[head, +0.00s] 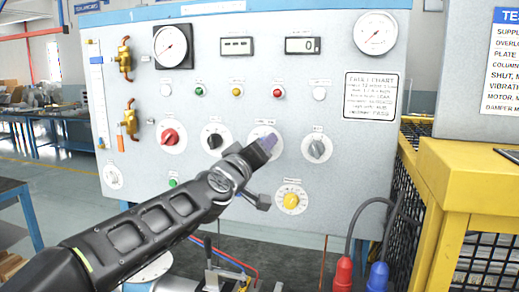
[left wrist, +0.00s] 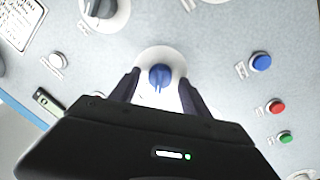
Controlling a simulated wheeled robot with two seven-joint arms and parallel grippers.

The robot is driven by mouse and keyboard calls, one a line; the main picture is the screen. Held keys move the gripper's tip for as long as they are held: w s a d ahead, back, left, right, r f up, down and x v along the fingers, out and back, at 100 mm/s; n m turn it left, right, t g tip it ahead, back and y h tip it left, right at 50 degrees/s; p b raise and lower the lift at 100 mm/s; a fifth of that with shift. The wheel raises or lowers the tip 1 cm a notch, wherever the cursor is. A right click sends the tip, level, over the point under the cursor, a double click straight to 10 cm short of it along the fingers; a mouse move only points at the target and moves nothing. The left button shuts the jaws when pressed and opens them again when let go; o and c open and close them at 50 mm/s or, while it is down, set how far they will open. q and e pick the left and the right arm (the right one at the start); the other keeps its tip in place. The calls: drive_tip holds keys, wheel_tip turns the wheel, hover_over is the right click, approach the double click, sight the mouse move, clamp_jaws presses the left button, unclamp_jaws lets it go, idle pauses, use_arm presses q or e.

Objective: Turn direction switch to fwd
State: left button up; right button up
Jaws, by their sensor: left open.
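A blue rotary knob (left wrist: 160,77) on a round white plate shows in the left wrist view; its pointer runs down the picture. I cannot read its label, so I cannot tell whether it is the direction switch. My left gripper (left wrist: 159,88) is open, with one finger on each side of the knob; contact is unclear. In the head view my left gripper (head: 262,150) is in front of the panel (head: 240,70), and the knob is mostly hidden behind it; part of its white plate (head: 264,129) shows. My right gripper is not in view.
A grey knob (head: 318,148) is to the right, a black knob (head: 215,138) and a red knob (head: 169,138) to the left, a yellow knob (head: 292,201) below right. A blue button (left wrist: 261,62) is near my gripper. A yellow frame (head: 460,165) stands at right.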

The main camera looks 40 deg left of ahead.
use_arm(q)
drive_tip(key=v, duration=0.7)
drive_tip(key=shift+s, duration=0.35)
drive_tip(key=shift+d, duration=0.1)
